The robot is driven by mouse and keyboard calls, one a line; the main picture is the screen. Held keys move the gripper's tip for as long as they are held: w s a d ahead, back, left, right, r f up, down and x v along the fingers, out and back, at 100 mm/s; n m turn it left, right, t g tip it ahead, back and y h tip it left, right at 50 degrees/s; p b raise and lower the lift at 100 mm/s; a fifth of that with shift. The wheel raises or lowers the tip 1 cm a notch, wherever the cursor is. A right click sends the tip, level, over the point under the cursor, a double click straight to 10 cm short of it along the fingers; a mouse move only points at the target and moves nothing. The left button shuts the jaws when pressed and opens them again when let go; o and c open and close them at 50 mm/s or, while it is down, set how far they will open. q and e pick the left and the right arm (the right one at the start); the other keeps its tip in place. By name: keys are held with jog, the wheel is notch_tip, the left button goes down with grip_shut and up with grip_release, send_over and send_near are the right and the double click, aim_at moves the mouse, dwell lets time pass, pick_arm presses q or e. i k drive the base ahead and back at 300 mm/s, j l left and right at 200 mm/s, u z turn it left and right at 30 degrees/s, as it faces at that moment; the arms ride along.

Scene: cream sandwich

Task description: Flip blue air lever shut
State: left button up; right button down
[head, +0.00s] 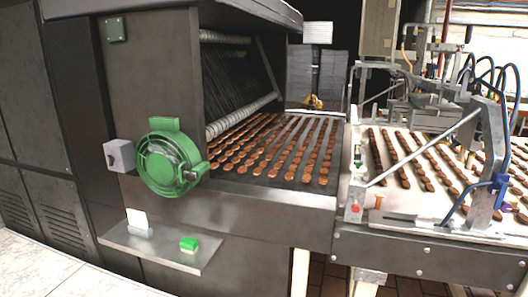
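A small blue part (501,182), which looks like the air lever, sits on the upright grey metal bracket at the right of the head view, where a blue hose meets it. It is too small for me to tell whether it is open or shut. Neither of my grippers is in view, and nothing touches the blue part.
A conveyor (270,187) carries rows of brown biscuits from a dark oven-like machine with a green wheel (168,163). A second biscuit belt (375,150) lies under a metal frame with blue hoses. A shelf (160,256) juts out at the lower left. Pale floor shows at the bottom left.

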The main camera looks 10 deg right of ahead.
aim_at(497, 205)
jog(key=z, duration=1.9)
